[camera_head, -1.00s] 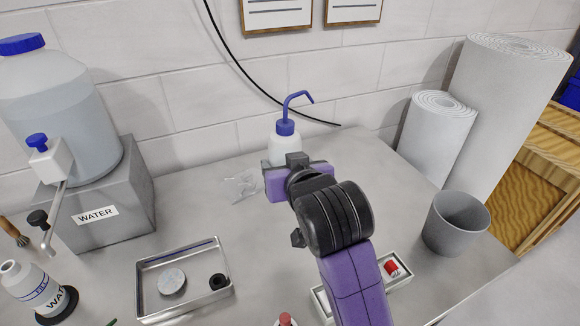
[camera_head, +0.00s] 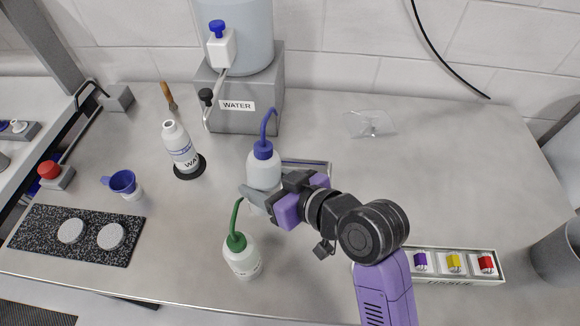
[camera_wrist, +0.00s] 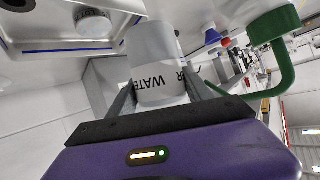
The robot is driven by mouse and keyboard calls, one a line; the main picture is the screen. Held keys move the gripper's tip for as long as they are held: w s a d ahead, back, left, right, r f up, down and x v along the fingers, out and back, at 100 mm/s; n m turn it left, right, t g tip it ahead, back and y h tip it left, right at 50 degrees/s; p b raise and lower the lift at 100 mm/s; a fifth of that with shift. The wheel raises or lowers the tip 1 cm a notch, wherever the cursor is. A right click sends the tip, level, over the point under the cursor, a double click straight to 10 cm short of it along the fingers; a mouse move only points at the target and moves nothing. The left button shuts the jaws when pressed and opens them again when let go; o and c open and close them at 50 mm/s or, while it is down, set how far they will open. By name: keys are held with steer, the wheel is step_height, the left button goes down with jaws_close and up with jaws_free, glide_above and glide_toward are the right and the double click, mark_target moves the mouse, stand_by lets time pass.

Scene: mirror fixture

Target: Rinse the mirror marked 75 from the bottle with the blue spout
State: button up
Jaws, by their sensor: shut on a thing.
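My gripper (camera_head: 258,190) is shut on the bottle with the blue spout (camera_head: 264,165), which is white and about upright, spout on top. In the wrist view, the white bottle body with black lettering (camera_wrist: 153,50) sits between the fingers. A shallow metal tray (camera_head: 318,165) lies behind the bottle and gripper, mostly hidden in the head view. In the wrist view, a pale round disc (camera_wrist: 93,22) lies in the tray, top left; I cannot read a mark on it. Two more pale discs (camera_head: 70,231) lie on a speckled dark mat (camera_head: 40,232).
A green-spouted bottle (camera_head: 241,256) stands just in front of the held bottle. The back right bench is mostly clear.

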steer(key=shift+f+b, duration=1.9)
steer(key=shift+f, duration=0.05)
steer(key=shift+d+r, duration=0.1)
steer(key=o, duration=0.3)
jaws_close()
